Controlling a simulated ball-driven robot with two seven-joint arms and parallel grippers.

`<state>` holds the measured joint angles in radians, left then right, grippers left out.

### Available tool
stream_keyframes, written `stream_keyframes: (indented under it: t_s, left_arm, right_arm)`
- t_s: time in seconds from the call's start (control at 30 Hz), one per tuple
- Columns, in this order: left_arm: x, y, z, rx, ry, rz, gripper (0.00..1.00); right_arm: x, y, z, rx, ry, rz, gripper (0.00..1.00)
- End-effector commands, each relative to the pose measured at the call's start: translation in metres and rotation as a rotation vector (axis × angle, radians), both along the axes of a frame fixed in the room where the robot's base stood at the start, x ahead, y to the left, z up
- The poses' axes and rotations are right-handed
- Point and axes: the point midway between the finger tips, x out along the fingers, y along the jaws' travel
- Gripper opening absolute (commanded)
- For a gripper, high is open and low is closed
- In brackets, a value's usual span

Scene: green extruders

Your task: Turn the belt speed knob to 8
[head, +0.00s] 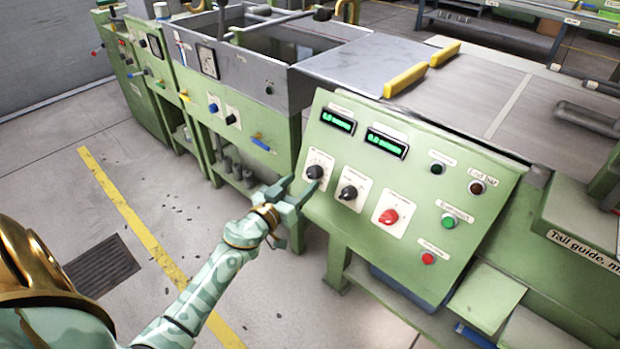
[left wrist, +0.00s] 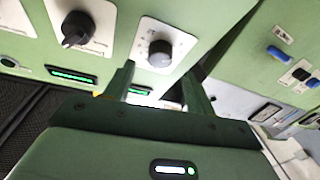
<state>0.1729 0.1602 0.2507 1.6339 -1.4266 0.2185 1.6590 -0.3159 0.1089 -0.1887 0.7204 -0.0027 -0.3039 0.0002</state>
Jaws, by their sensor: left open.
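A sloped green control panel (head: 322,211) carries three knobs in a row: a black left knob (head: 316,172), a black middle knob (head: 349,192) and a red one (head: 389,216). Their labels are too small to read, so I cannot tell which is belt speed. My left gripper (head: 299,188) is open just left of and below the left knob. In the left wrist view a round dark knob (left wrist: 160,52) on a white plate lies ahead of the open fingers (left wrist: 160,74), apparently just beyond their tips. Another black knob (left wrist: 76,28) is to its left. My right gripper is out of view.
Two green-lit displays, left (head: 338,121) and right (head: 386,144), sit above the knobs; their digits are unclear. Green (head: 448,221) and red (head: 428,258) buttons are on the panel's right. A green machine (head: 252,122) stands behind; the floor at left is clear.

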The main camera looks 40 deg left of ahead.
Motion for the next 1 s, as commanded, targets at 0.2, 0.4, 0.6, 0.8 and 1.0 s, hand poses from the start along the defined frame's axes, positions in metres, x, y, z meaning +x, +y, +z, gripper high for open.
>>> stream_keyframes:
  t_s: [0.2, 0.4, 0.6, 0.8, 1.0]
  left_arm:
    - [0.034, 0.002, -0.002, 0.001, 0.001, 0.0, 0.55]
    - [0.043, 0.002, -0.001, 0.0, 0.001, 0.0, 0.55]
    - [0.043, 0.002, 0.0, 0.0, 0.001, 0.0, 0.55]
    - [0.043, 0.002, 0.0, 0.0, 0.001, 0.0, 0.11]
    - [0.042, 0.002, -0.001, 0.008, 0.001, -0.003, 0.11]
  right_arm:
    - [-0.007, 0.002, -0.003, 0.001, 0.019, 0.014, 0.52]
    - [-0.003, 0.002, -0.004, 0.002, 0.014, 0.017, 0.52]
    - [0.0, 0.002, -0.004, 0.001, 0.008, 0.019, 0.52]
    - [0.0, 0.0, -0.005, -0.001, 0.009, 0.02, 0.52]
    - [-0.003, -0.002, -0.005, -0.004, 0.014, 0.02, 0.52]
